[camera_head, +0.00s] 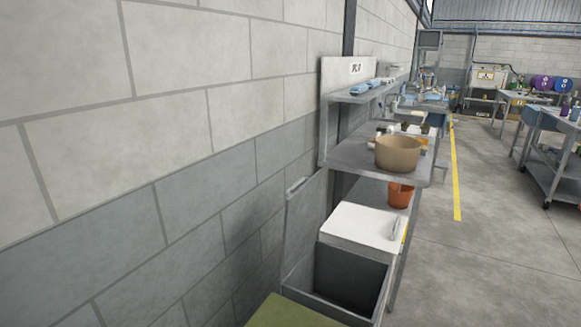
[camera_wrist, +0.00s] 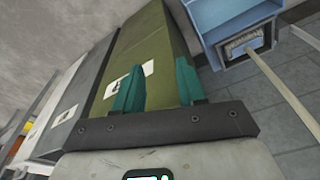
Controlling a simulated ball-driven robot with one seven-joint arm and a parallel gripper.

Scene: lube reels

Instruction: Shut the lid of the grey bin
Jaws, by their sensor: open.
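The grey bin (camera_head: 292,283) stands low by the wall in the head view, its dark inside showing. Its lid (camera_head: 303,232) is up, leaning back near the wall, so the bin is open. In the wrist view a grey bin side with a white label (camera_wrist: 86,98) lies left of the green bin. My gripper (camera_wrist: 158,82) shows in the wrist view with two teal fingers apart and nothing between them. The fingers appear in front of the green bin (camera_wrist: 152,40), to the right of the grey one. My gripper is not in the head view.
The green bin's top (camera_head: 290,314) is next to the grey bin. A white box (camera_head: 365,225) stands behind it, beside a shelf (camera_head: 350,155) with a brown pot (camera_head: 397,155). A blue container (camera_wrist: 225,20) with a pole stands upper right. Floor (camera_head: 490,270) at right is clear.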

